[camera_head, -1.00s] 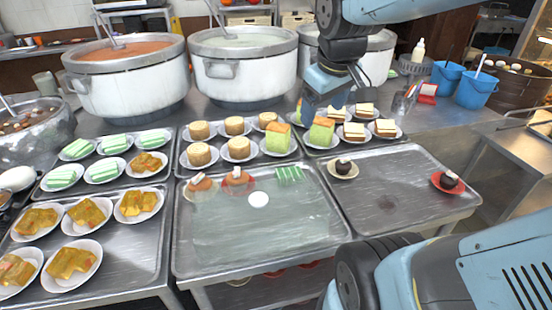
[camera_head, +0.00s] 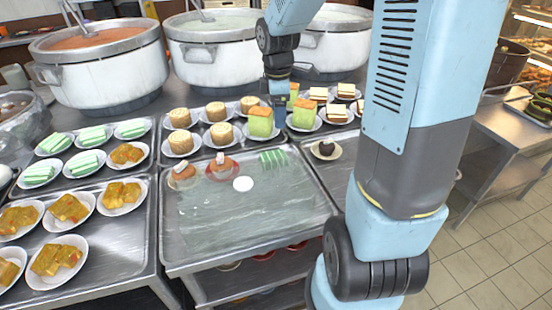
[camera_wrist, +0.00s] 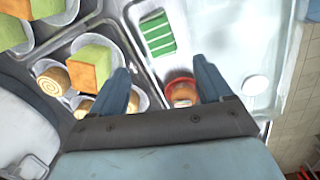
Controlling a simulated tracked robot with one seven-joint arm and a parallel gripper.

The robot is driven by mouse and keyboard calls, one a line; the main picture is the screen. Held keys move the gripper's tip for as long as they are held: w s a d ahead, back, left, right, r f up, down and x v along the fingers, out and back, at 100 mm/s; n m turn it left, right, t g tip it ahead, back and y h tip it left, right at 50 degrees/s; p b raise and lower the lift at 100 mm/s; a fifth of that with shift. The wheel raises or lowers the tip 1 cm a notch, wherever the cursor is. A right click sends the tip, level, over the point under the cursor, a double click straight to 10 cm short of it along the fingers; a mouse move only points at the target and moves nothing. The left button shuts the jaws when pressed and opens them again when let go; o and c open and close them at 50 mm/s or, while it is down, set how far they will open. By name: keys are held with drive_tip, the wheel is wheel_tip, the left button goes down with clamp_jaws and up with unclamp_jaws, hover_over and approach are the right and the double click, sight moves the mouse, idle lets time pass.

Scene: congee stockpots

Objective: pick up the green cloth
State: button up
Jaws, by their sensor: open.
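The green cloth (camera_head: 273,158), striped with white, lies flat at the back right of the middle metal tray (camera_head: 205,264). In the wrist view the cloth (camera_wrist: 158,35) shows whole, beyond my fingertips and roughly centred between them. My gripper (camera_head: 280,120) hangs above the back edge of that tray, behind the cloth in the head view and partly hidden among cakes. In the wrist view my gripper (camera_wrist: 163,76) has its two fingers wide apart with nothing held between them.
A pastry on a red plate (camera_wrist: 181,92) shows between my fingers in the wrist view. A white disc (camera_head: 243,184) lies near the cloth. Green and orange cakes (camera_head: 261,122) stand close behind it. Large pots (camera_head: 215,58) line the back. The front of the middle tray is clear.

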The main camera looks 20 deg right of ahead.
wheel_tip(320, 180, down, 4)
drive_tip(key=w+n, duration=0.2)
hover_over(274, 156)
drive_tip(key=shift+g, duration=0.3)
drive_tip(key=f, duration=0.8)
drive_tip(key=shift+w+d+f, duration=0.15)
drive_tip(key=shift+w+d, duration=0.05)
drive_tip(key=shift+w, duration=0.05)
drive_tip(key=shift+s+a+f, duration=0.1)
drive_tip(key=shift+f, duration=1.3)
drive_tip(key=shift+s+a+f, duration=0.1)
drive_tip(key=shift+f, duration=1.3)
drive_tip(key=shift+c, duration=0.4)
drive_tip(key=c, duration=0.7)
drive_tip(key=shift+r, duration=5.05)
drive_tip(key=shift+c, duration=0.2)
